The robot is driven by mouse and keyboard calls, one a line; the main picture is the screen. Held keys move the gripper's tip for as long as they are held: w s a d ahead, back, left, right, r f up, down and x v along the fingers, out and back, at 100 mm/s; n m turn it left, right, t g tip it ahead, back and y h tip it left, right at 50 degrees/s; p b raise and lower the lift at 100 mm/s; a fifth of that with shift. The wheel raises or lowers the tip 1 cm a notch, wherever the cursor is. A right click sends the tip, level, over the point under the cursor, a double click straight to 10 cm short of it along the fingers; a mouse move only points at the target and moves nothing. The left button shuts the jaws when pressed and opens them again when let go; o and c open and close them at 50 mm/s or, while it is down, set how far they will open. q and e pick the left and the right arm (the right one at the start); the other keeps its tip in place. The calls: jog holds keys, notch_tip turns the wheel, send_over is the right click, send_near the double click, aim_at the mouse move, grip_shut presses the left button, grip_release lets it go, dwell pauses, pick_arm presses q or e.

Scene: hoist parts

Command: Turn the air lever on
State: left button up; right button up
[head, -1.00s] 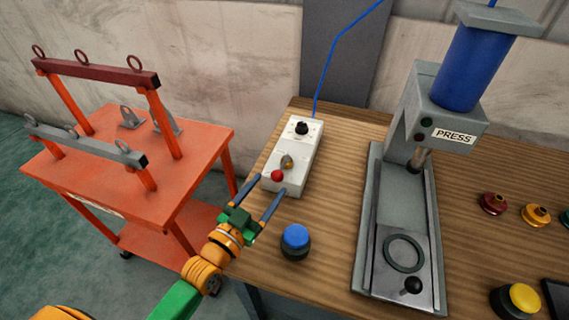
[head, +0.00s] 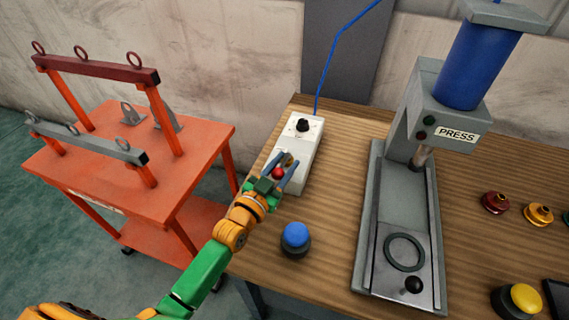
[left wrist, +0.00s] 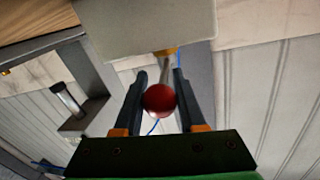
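The air lever has a red ball knob (head: 278,173) and a brass base (head: 287,160) on the front of a white control box (head: 305,146). The lever's shaft tilts toward me in the head view. My left gripper (head: 287,163) is at the lever, its two fingers on either side of the knob. The shaft runs from the knob up to the brass base. My right gripper is not in view.
A black dial (head: 302,125) is higher on the box, with a blue hose (head: 322,75) behind. A blue button (head: 295,237) stands on the wooden bench (head: 330,250) near my left arm. The press (head: 405,200) is to the right, an orange cart (head: 105,170) to the left.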

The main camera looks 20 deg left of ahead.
pick_arm(q)
grip_shut()
dwell(1.1)
